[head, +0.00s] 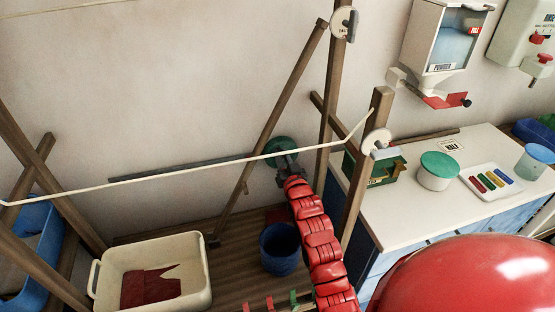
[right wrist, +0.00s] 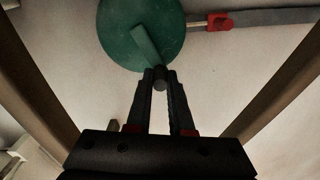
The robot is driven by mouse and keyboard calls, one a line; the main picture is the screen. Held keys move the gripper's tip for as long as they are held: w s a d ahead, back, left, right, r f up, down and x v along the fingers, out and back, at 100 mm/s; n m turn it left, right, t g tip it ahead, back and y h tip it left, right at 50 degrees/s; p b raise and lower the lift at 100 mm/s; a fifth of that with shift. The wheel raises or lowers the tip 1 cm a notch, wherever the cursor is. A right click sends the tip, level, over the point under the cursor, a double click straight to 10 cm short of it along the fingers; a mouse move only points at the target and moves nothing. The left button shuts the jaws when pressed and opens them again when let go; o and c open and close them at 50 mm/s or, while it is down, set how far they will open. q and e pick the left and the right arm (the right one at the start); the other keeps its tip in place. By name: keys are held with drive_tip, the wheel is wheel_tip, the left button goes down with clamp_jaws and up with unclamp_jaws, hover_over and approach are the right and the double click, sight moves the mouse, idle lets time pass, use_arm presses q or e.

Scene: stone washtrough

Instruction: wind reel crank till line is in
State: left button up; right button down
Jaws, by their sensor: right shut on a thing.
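The reel is a green disc (head: 281,151) on the wooden frame by the back wall; it also shows at the top of the right wrist view (right wrist: 141,30). A lighter green crank arm (right wrist: 147,45) crosses its face, with a dark knob (right wrist: 160,77) at the end. My right gripper (head: 287,168) is at the reel, its fingers shut on the crank knob, as the right wrist view (right wrist: 160,88) shows. A pale line (head: 190,172) stretches across the head view from the left edge to the right post. My left gripper is not in view.
A cream basin (head: 205,270) with dark red cloth (head: 150,287) and a blue bucket (head: 280,249) stand below. Wooden posts (head: 358,185) flank the reel. The white counter (head: 410,215) at right holds a green-lidded tub (head: 438,170) and a tray of coloured pegs (head: 490,182).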

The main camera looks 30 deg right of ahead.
drive_tip(key=shift+s+d+m+b, duration=0.15)
drive_tip(key=shift+d+m+b, duration=0.3)
drive_tip(key=shift+m, duration=0.65)
drive_tip(key=shift+s+d+m+b, duration=0.1)
drive_tip(key=shift+d+m+b, duration=0.3)
drive_tip(key=shift+m, duration=0.7)
drive_tip(key=shift+d, duration=0.15)
drive_tip(key=c, duration=0.8)
unclamp_jaws()
drive_tip(key=shift+r, duration=0.1)
drive_tip(key=v, duration=1.7)
drive_tip(key=shift+s+p, duration=0.25)
drive_tip(key=shift+p, duration=0.15)
